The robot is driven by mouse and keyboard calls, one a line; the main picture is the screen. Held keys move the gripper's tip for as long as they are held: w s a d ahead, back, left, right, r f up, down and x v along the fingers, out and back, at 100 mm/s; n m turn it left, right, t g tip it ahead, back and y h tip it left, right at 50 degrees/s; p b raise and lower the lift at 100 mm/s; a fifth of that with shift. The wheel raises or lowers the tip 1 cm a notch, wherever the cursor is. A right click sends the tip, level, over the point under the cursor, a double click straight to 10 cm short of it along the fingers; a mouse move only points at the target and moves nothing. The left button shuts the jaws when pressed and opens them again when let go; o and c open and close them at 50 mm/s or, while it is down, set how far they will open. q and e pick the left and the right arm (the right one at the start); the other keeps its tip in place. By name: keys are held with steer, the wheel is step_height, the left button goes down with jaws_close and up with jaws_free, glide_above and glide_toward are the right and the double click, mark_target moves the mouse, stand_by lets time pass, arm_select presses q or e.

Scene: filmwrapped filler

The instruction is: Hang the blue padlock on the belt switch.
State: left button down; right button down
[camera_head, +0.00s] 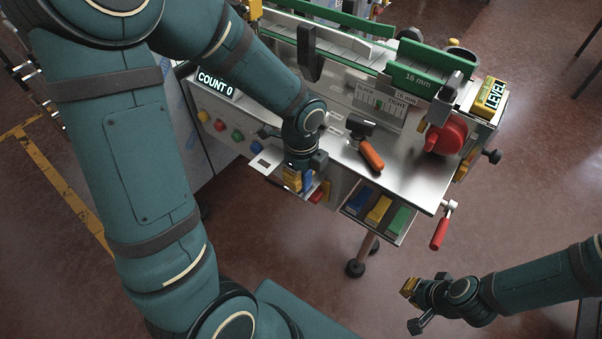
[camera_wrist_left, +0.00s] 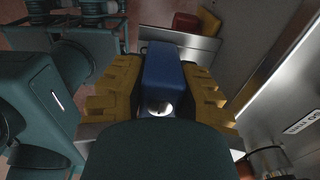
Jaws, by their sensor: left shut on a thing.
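My left gripper (camera_head: 299,181) is at the front edge of the machine, below the metal top. Its yellow finger pads are shut on the blue padlock (camera_head: 308,179). In the left wrist view the padlock (camera_wrist_left: 163,75) is a blue block between both pads, with a shiny round metal part at its near end. A red part (camera_head: 317,196) with yellow beside it is just right of the gripper; it may be the belt switch, but I cannot tell. Red also shows beyond the padlock in the wrist view (camera_wrist_left: 187,23). My right gripper (camera_head: 413,306) is open and empty, away from the machine at lower right.
A tray (camera_head: 399,239) with blue, yellow and green blocks hangs under the machine top. A red-handled crank (camera_head: 440,233) sticks out at the right corner. Coloured buttons (camera_head: 221,125) line the front panel. The floor in front is clear.

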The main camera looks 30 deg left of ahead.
arm_select(q)
steer(key=shift+f, duration=0.25)
stand_by(0.4)
steer(key=c, duration=0.7)
jaws_free()
steer(key=shift+c, duration=0.2)
steer(key=shift+r, duration=0.1)
step_height(320, 180, up, 12)
steer(key=shift+f, duration=0.1)
